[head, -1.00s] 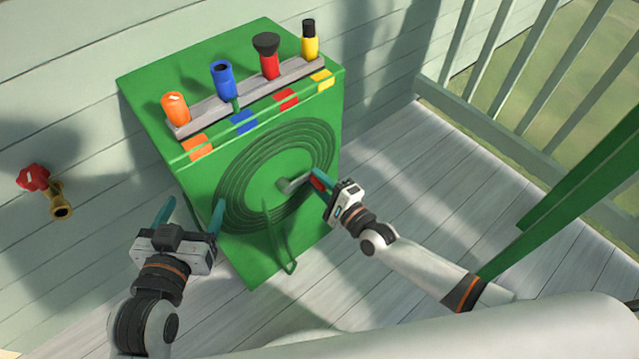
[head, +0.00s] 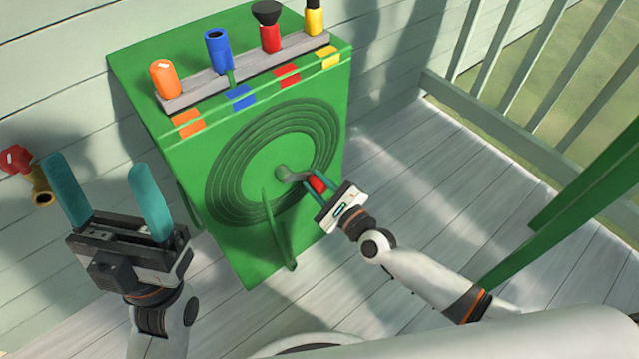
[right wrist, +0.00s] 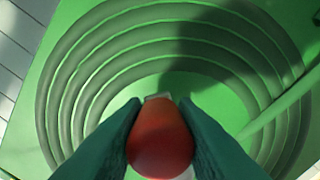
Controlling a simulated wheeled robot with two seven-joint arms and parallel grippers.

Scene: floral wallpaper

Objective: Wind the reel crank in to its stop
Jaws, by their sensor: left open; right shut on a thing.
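The green hose reel box (head: 170,95) stands on the deck, with a coiled green hose (head: 232,170) on its front face. The grey crank (head: 284,174) sits at the middle of the coil, its arm pointing right and slightly down to a red knob (head: 317,184). My right gripper (head: 318,190) is shut on the red knob; in the right wrist view the knob (right wrist: 160,145) sits between the teal fingers. My left gripper (head: 108,195) is open and empty, left of the box, fingers pointing up.
Orange (head: 165,79), blue (head: 217,51), red (head: 269,32) and yellow (head: 314,18) nozzles stand on a rail on the box top. A red-handled brass tap (head: 40,190) is on the left wall. A loose green hose length (head: 278,230) hangs in front of the box.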

